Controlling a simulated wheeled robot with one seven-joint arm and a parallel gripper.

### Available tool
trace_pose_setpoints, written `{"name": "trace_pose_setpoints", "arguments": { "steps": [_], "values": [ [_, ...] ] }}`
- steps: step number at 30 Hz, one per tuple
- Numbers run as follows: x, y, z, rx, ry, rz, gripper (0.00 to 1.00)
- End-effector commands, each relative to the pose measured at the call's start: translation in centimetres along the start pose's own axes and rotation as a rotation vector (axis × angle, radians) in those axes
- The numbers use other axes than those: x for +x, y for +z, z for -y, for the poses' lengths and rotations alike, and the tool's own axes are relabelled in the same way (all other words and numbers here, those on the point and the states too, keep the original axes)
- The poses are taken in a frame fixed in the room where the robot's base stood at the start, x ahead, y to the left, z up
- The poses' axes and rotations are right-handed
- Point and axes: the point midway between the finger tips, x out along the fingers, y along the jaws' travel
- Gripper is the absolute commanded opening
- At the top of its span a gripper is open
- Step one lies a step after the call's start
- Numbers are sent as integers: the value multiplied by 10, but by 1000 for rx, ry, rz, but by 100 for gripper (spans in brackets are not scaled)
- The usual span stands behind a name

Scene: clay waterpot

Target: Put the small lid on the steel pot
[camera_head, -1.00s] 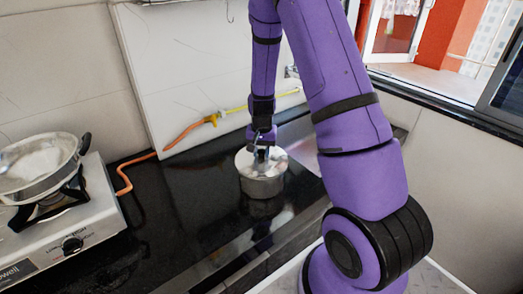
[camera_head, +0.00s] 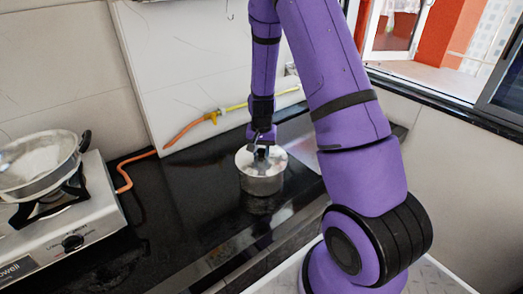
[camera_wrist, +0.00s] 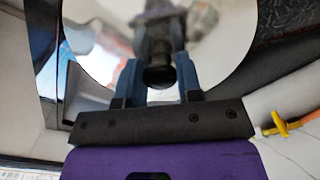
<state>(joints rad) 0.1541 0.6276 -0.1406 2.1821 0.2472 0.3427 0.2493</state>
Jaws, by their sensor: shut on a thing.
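The steel pot (camera_head: 262,184) stands upright on the dark counter in the head view. The small lid is a shiny round disc that fills much of the wrist view (camera_wrist: 215,50); in the head view its pale top (camera_head: 276,160) shows at the pot's mouth. My gripper (camera_wrist: 157,62) points down over the pot, its blue fingers shut on the lid's dark knob (camera_wrist: 158,77). The lid looks level with the pot's rim, but I cannot tell whether it rests fully on it. The lid hides the pot's inside.
A wide metal pan (camera_head: 40,165) sits on a gas stove (camera_head: 75,215) at the left. An orange and yellow hose (camera_head: 190,128) runs along the back wall. The counter (camera_head: 170,215) between stove and pot is clear.

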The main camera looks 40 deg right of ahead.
Motion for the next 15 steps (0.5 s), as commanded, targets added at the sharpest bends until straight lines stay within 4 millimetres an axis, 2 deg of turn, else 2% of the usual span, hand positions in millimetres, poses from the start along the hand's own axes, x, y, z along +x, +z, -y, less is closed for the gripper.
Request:
{"name": "trace_pose_setpoints", "arguments": {
  "steps": [8, 9, 12, 15],
  "values": [
    [3, 2, -1, 0, 3, 6, 0],
    [3, 2, -1, 0, 3, 6, 37],
    [3, 2, -1, 0, 3, 6, 60],
    [3, 2, 0, 0, 2, 5, 62]
  ]
}}
